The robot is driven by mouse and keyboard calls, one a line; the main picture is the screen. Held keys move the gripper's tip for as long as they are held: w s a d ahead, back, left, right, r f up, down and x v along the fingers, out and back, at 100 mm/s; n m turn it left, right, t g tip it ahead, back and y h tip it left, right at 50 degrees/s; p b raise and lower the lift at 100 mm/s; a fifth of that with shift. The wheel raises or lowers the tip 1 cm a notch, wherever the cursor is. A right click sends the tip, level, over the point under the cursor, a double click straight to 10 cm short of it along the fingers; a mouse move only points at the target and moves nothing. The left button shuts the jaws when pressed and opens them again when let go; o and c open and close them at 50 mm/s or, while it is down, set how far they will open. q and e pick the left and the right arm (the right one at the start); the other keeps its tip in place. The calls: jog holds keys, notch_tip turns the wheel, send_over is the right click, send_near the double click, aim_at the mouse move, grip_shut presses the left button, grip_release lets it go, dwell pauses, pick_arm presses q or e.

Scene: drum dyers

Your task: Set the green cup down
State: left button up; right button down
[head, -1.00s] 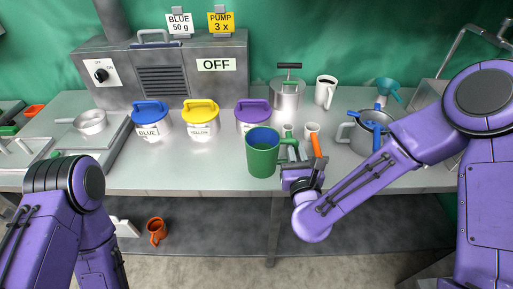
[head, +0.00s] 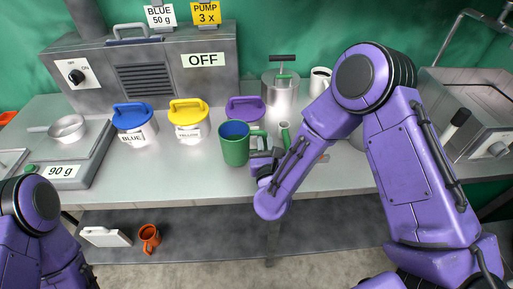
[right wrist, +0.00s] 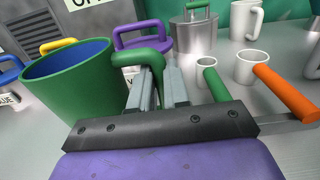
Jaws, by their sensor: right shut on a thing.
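The green cup (head: 235,150) has a blue inside and stands upright in front of the purple-lidded canister (head: 246,108). In the right wrist view the cup (right wrist: 80,95) is at the left, with its green handle (right wrist: 138,57) at the fingertips. My right gripper (head: 260,150) is to the right of the cup and shut on this handle. The fingers (right wrist: 158,85) show close up in the right wrist view. I cannot tell whether the cup's base touches the counter. My left arm is at the lower left, and its gripper is out of view.
Blue-lidded (head: 134,124) and yellow-lidded (head: 189,120) canisters stand left of the cup. Small white cups with a green handle (right wrist: 207,75) and an orange handle (right wrist: 253,67) are close on the right. A metal pump pot (head: 281,96) stands behind. The counter front (head: 180,172) is clear.

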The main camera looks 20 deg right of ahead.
jog(key=f, duration=0.3)
jog(key=shift+w+f+b, duration=0.15)
jog(key=shift+w+b, duration=0.2)
jog(key=shift+b, duration=0.05)
jog(key=shift+w+f, duration=0.15)
jog(key=shift+w, duration=0.2)
jog(key=shift+a, duration=0.15)
jog(key=shift+s+r, duration=0.25)
jog(key=shift+s+f, duration=0.1)
jog(key=shift+s, duration=0.05)
jog(key=shift+f, duration=0.1)
jog(key=c, duration=1.2)
grip_release()
jog(key=shift+o, duration=0.5)
jog(key=shift+w, duration=0.2)
jog(key=shift+s+r, duration=0.1)
jog(key=shift+r, duration=0.15)
jog(key=shift+s+f, duration=0.1)
jog(key=shift+s, duration=0.2)
jog(key=b+v, duration=0.3)
jog(key=v, duration=0.8)
pick_arm(q)
notch_tip(320, 180, down, 6)
jog(key=shift+w+a, duration=0.15)
jog(key=shift+w, duration=0.1)
pick_arm(e)
jog(key=shift+s, duration=0.2)
